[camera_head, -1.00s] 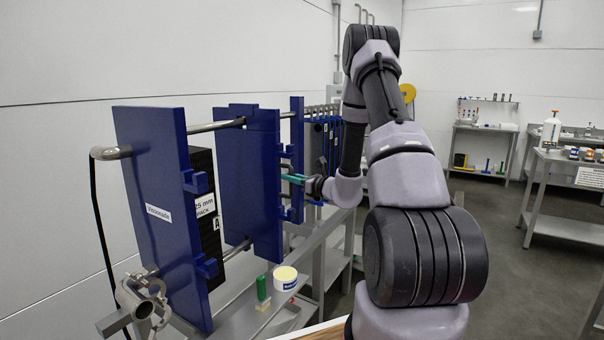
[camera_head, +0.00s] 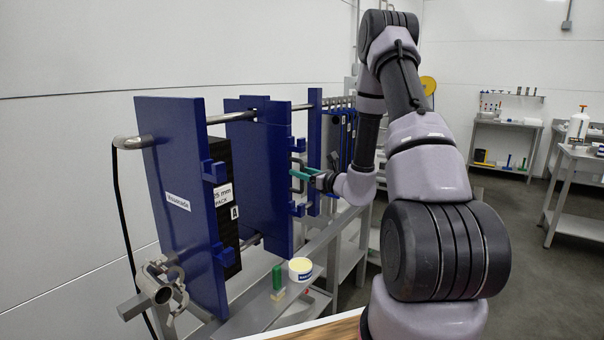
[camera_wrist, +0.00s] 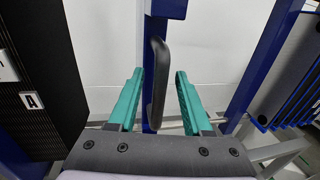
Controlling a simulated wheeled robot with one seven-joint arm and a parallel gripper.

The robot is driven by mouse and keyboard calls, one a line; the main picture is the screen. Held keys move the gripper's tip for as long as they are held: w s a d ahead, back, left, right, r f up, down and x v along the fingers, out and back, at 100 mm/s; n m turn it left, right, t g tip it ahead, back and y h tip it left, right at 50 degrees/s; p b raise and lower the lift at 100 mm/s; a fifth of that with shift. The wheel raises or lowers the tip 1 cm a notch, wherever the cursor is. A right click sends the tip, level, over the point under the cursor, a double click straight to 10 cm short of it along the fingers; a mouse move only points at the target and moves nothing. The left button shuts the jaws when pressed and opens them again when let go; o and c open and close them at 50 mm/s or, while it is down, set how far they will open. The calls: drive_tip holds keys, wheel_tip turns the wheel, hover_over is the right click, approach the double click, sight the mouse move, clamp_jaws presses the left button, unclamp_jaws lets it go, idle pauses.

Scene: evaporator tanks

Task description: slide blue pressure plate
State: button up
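The middle blue plate (camera_head: 258,185) hangs upright on the grey horizontal rails in the head view, behind the labelled blue front plate (camera_head: 178,185). A black handle (camera_wrist: 157,80) stands on the blue plate's edge (camera_wrist: 151,60) in the wrist view. My gripper (camera_wrist: 158,80) has two teal fingers spread apart, one on each side of this handle. A gap shows between each finger and the handle. In the head view my gripper (camera_head: 300,174) is at the right edge of the middle plate, where the fingertips are small and partly unclear.
A black plate pack (camera_head: 226,205) marked "A" sits between the front and middle plates. A narrow blue upright (camera_head: 315,150) stands farther back. Open floor lies at right.

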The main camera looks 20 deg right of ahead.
drive_tip(key=v, duration=1)
drive_tip(key=shift+s+d, duration=0.15)
drive_tip(key=shift+s, duration=0.2)
drive_tip(key=s+a+r+n+g+y, duration=0.5)
drive_tip(key=s+a+r+n+g, duration=0.85)
drive_tip(key=a+n, duration=0.3)
drive_tip(key=s+d+r+n+h, duration=0.1)
drive_tip(key=s+r+n+h, duration=0.1)
drive_tip(key=s+n+h, duration=0.55)
drive_tip(key=s+d+r+n+t+h, duration=0.2)
drive_tip(key=s+d+r+t+h, duration=0.1)
drive_tip(key=d+r, duration=0.3)
drive_tip(key=shift+s+d+r+t+h, duration=0.35)
drive_tip(key=shift+s+r+t, duration=0.1)
drive_tip(key=shift+t, duration=0.4)
